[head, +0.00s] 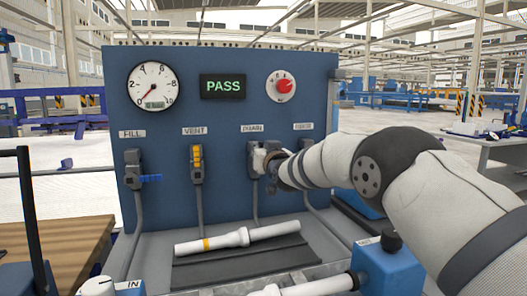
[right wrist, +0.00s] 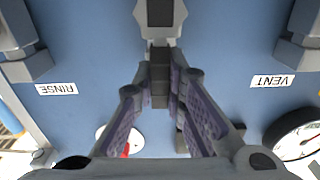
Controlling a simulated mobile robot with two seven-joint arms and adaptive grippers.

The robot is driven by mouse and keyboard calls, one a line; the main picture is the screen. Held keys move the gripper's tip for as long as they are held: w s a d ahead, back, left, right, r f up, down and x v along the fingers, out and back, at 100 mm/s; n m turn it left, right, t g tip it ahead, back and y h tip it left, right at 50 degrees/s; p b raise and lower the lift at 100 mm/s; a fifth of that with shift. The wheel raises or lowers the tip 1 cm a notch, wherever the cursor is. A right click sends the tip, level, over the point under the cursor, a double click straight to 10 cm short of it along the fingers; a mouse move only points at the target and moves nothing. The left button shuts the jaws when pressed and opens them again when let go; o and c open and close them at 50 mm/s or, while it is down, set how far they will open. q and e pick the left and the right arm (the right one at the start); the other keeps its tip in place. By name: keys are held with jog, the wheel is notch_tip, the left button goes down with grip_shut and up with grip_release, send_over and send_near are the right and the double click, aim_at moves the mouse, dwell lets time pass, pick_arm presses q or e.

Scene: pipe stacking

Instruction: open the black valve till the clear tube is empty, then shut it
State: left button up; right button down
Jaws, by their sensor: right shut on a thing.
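The DRAIN valve (head: 256,158) is on the blue panel, between the VENT and RINSE valves. In the right wrist view, its dark lever (right wrist: 160,80) runs straight from the valve body (right wrist: 160,14) to between my fingers. My right gripper (head: 270,163) is shut on this black lever; it also shows in the right wrist view (right wrist: 162,88). In the head view, the gripper and arm hide most of the lever. I cannot make out a clear tube or its level. My left gripper is not in view.
The FILL valve's blue lever (head: 150,178) points sideways; the VENT valve's yellow lever (head: 197,158) is upright. The gauge (head: 153,87) needle sits low left, the display (head: 222,87) reads PASS. A white pipe (head: 215,243) lies on a dark mat (head: 200,275) below.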

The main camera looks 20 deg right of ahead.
jog(key=shift+a+r+n, duration=0.15)
jog(key=shift+r+n, duration=0.1)
jog(key=shift+n, duration=0.15)
jog(key=c, duration=1.8)
grip_release()
jog(key=shift+c, duration=0.2)
jog(key=shift+o, duration=1.2)
jog(key=shift+w+f, duration=0.1)
jog(key=shift+f, duration=0.05)
jog(key=s, duration=1.2)
jog(key=shift+a, duration=0.4)
